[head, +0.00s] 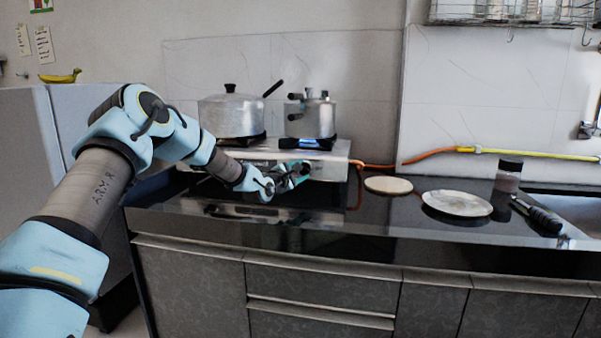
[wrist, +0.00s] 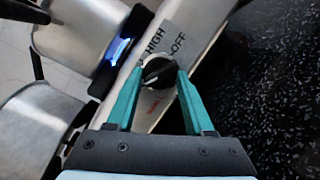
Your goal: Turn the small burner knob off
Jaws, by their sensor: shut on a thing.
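The gas stove (head: 340,167) stands on the black counter against the tiled wall. The small burner's knob (wrist: 157,73) shows in the wrist view as a round dial with a dark grip bar, beside printed labels "HIGH" and "OFF". My gripper (wrist: 160,80) has its two teal fingers on either side of the knob, shut on it. In the head view my gripper (head: 298,172) is at the stove's front right and hides the knob. A blue flame (wrist: 122,48) burns at the small burner, and it also shows in the head view (head: 310,143).
An orange hose (head: 425,155) runs right from the stove. A round board (head: 388,185), plate (head: 457,203), jar (head: 508,174) and dark-handled tool (head: 538,215) lie on the right.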

